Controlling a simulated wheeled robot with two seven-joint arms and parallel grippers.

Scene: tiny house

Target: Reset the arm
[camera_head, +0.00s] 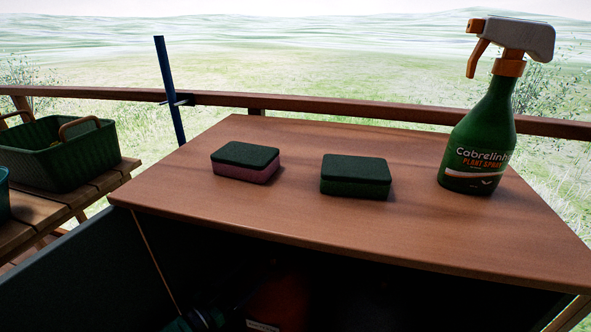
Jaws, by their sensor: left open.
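My right gripper is not in view.
On the tabletop stand a pink-and-green sponge (246,162), a green sponge (356,177) and a green spray bottle (480,145). A green basket (60,155) is on a slatted bench at left. A blue pole (169,90) rises behind.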

